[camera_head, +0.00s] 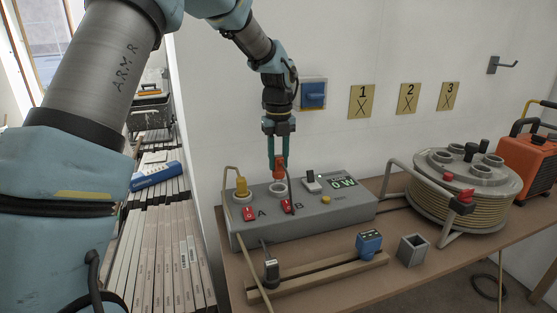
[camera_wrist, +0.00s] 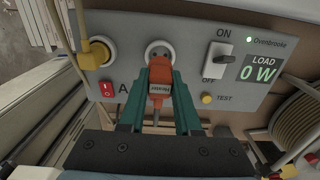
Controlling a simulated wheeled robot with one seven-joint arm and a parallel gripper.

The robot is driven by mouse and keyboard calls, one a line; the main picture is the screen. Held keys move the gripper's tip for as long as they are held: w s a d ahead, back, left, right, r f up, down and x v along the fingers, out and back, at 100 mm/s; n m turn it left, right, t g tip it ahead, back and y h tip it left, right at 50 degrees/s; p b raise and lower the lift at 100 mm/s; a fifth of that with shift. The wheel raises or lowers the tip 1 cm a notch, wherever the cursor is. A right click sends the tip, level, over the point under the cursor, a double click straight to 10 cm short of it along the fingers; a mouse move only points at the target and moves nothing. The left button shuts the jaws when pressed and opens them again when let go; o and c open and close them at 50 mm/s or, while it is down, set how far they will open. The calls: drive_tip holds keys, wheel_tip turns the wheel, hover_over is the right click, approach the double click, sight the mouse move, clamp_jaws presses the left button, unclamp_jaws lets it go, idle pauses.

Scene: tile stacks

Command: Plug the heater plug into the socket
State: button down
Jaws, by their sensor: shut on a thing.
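My gripper (camera_head: 279,163) is shut on an orange-red plug (camera_head: 279,173), held with its front end down over the grey panel box. In the wrist view the plug (camera_wrist: 160,90) sits between my green fingers and carries a small white label. The round socket B (camera_head: 279,188) is right below the plug. In the wrist view the socket (camera_wrist: 158,49) shows its far part and a hole, so the plug appears apart from it; the near part is hidden. A yellow plug (camera_head: 241,186) sits in socket A to the left.
The panel box (camera_head: 330,212) has red switches, an ON/OFF lever (camera_wrist: 218,57), a yellow test button (camera_wrist: 207,99) and a display (camera_wrist: 262,68) reading 0 W. A cable reel (camera_head: 465,190) stands right. A wooden rail (camera_head: 325,280) and grey cup (camera_head: 412,250) lie in front.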

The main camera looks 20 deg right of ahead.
sight(278, 175)
drive_tip(key=shift+f, duration=0.45)
drive_tip(key=shift+r, duration=0.25)
drive_tip(key=shift+w+f, duration=0.1)
drive_tip(key=shift+f, duration=0.25)
drive_tip(key=shift+p, duration=0.85)
idle(0.5)
drive_tip(key=shift+f+b, duration=0.7)
drive_tip(key=shift+f, duration=1.3)
idle(0.4)
drive_tip(key=c, duration=0.5)
unclamp_jaws()
